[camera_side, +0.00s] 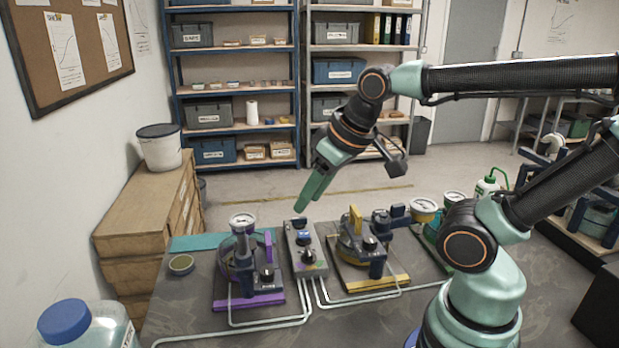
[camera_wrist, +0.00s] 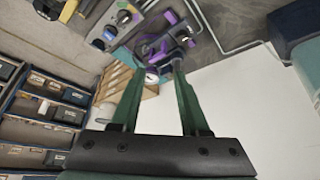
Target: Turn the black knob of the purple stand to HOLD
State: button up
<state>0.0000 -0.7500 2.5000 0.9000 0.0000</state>
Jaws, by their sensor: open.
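The purple stand (camera_side: 248,301) is on the bench at the left in the side view, with a purple base, a round gauge on top and a dark upright. Its black knob (camera_side: 267,273) is on the front right of the stand. Its setting and labels are too small to read. My gripper (camera_side: 302,207) is above and behind the grey control box, up and to the right of the purple stand, touching nothing. In the wrist view, my gripper (camera_wrist: 158,73) has its two green fingers apart and empty. The purple stand (camera_wrist: 168,47) shows beyond the fingertips.
The grey control box (camera_side: 305,250) stands just right of the purple stand. A yellow stand (camera_side: 377,283) is further right, with a green one (camera_side: 430,240) beyond. Pale pipes (camera_side: 270,322) run along the bench front. A small round dish (camera_side: 181,264) sits at the left.

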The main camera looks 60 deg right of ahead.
jog(key=shift+o, duration=0.2)
jog(key=n+g, duration=0.6)
jog(key=n, duration=0.3)
send_near(267, 270)
jog(key=f, duration=0.8)
jog(key=shift+s+f, duration=0.2)
jog(key=shift+f, duration=0.15)
grip_shut()
